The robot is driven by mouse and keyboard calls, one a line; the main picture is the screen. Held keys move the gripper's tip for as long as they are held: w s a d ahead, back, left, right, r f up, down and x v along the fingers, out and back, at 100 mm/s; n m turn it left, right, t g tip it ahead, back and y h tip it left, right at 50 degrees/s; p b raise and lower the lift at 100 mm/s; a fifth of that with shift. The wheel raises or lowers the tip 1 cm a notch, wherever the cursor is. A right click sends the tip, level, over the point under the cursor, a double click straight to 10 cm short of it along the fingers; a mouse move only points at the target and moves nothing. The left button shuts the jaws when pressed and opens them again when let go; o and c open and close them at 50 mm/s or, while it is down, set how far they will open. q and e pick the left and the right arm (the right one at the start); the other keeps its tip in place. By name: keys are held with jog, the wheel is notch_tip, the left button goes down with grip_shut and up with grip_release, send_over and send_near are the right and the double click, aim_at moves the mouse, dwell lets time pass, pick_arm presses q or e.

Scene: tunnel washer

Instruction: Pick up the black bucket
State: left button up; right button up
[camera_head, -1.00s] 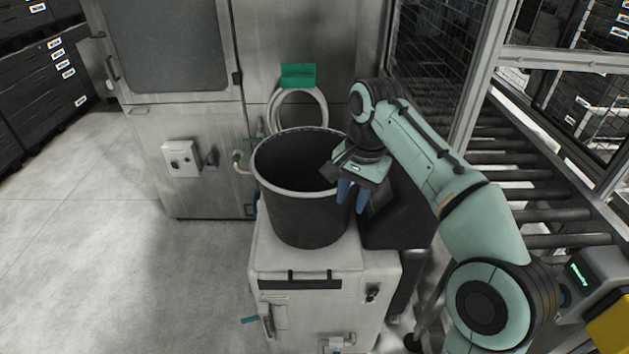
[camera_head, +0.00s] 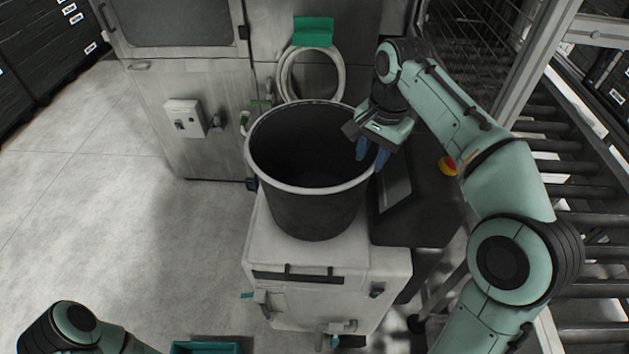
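The black bucket (camera_head: 306,205) stands upright on top of a pale grey cabinet (camera_head: 275,250), with its wide mouth facing up. It looks empty inside. My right gripper (camera_head: 372,158) is at the bucket's right rim, pointing down, with its two blue fingers showing apart. One finger is close to the rim; I cannot tell whether it touches it or whether the rim lies between the fingers. My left arm (camera_head: 75,328) shows only in part at the bottom left, and its gripper is not in view.
A black screen unit (camera_head: 410,205) with a red and yellow button (camera_head: 448,165) stands right of the bucket. A steel machine (camera_head: 200,85) with a coiled hose (camera_head: 340,75) is behind. A roller conveyor (camera_head: 575,185) runs at the right. The floor at left is clear.

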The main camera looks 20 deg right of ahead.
aim_at(362, 182)
pick_arm(q)
jog(key=shift+s+f+b, duration=0.6)
jog(key=shift+s+f, duration=0.5)
jog(key=shift+s, duration=0.1)
pick_arm(e)
jog(key=shift+w+a+f, duration=0.1)
jog(key=shift+w+f, duration=0.1)
jog(key=shift+f, duration=1.3)
jog(key=shift+w+f, duration=0.2)
jog(key=shift+f, duration=1.35)
jog(key=shift+w+a+f, duration=0.1)
jog(key=shift+w+f, duration=0.1)
jog(key=shift+f, duration=1.3)
pick_arm(q)
jog(key=shift+f, duration=0.1)
pick_arm(e)
jog(key=shift+f, duration=0.25)
grip_shut()
jog(key=shift+w+r, duration=0.1)
